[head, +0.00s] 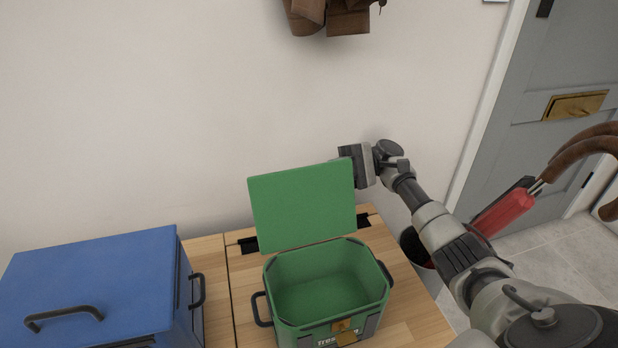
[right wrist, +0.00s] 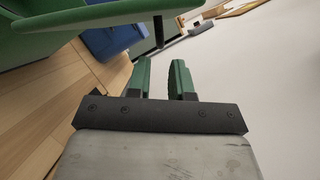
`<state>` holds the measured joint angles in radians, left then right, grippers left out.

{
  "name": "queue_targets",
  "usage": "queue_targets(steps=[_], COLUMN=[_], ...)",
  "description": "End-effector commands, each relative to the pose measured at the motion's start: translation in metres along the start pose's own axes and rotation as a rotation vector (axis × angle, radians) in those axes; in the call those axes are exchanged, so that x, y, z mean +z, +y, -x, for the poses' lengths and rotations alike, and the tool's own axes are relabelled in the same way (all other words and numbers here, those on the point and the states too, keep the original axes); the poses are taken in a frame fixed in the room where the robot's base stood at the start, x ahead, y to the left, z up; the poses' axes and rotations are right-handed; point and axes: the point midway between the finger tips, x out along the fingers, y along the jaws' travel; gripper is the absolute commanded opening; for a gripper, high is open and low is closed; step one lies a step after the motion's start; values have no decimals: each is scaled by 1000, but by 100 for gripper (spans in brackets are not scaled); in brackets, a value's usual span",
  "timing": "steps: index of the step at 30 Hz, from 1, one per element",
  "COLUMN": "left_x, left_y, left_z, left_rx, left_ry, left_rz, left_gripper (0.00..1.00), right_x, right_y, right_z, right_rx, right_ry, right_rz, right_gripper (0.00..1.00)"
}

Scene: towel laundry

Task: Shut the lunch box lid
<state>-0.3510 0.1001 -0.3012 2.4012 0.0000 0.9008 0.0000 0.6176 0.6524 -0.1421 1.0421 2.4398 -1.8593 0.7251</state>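The green lunch box (head: 330,285) stands on the wooden table with its inside visible and empty. Its green lid (head: 303,207) is open and stands upright at the back. My right gripper (head: 346,162) is at the lid's upper right edge, its fingertips hidden behind the lid in the head view. In the right wrist view the gripper's two green fingers (right wrist: 163,78) are apart with nothing between them. The lid (right wrist: 110,14) crosses the top left there, apart from the fingers. My left gripper is not in view.
A blue box (head: 95,285) with black handles stands left of the lunch box. The wooden table (head: 212,262) shows bare between them. An umbrella with a red part (head: 503,212) stands in a bin right of the table. A wall is behind.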

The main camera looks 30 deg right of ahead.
Motion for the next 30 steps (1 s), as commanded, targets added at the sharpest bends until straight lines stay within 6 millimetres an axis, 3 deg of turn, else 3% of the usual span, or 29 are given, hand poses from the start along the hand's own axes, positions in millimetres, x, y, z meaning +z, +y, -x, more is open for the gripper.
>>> queue_targets(steps=[6, 12, 24, 28, 30], left_x=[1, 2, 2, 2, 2], left_y=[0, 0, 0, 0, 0], left_z=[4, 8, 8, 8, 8], left_rx=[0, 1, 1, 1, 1], left_ry=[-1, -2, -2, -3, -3], left_rz=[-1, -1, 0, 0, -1], left_gripper=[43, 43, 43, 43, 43], right_x=[0, 0, 0, 0, 0], right_y=[2, 2, 0, 0, 0], right_z=[-38, -62, -70, -70, -70], right_rx=[2, 2, 0, 0, 0], right_ry=[-2, -1, 1, 1, 1], right_rz=[1, 1, 0, 0, 0], right_gripper=[21, 21, 21, 2, 0])
